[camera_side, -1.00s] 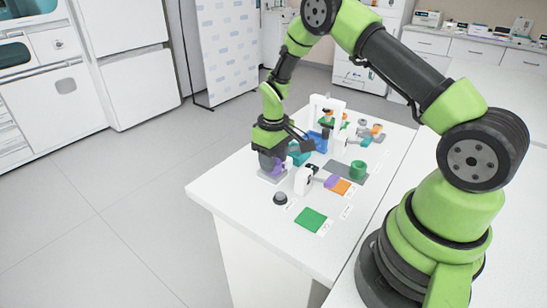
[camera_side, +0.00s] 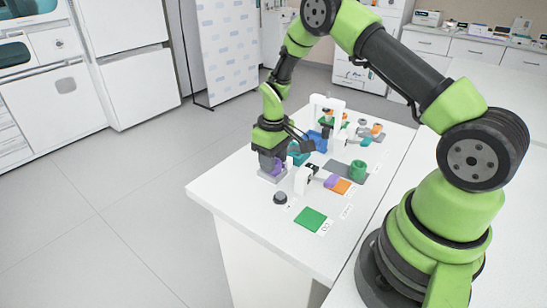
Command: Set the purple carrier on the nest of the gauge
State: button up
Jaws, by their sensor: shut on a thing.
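The purple carrier (camera_side: 279,169) is between the jaws of my gripper (camera_side: 272,166), at the left part of the white table. My gripper points down and is shut on the carrier, hiding much of it. Directly below it is a pale grey plate (camera_side: 266,178), which looks like the nest of the gauge. The carrier is at or just above this plate; I cannot tell whether they touch.
A white post (camera_side: 301,181) and a dark knob (camera_side: 280,198) stand nearby. Purple (camera_side: 331,181) and orange (camera_side: 342,186) patches and a green cylinder (camera_side: 358,168) lie to the right. A blue tray (camera_side: 318,142) is behind. A green square (camera_side: 310,219) lies in front.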

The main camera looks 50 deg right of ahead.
jog(key=o, duration=0.8)
jog(key=shift+c, duration=0.2)
jog(key=shift+o, duration=0.5)
jog(key=shift+d, duration=0.15)
notch_tip(320, 180, up, 10)
jog(key=shift+a, duration=0.2)
jog(key=shift+f, duration=0.1)
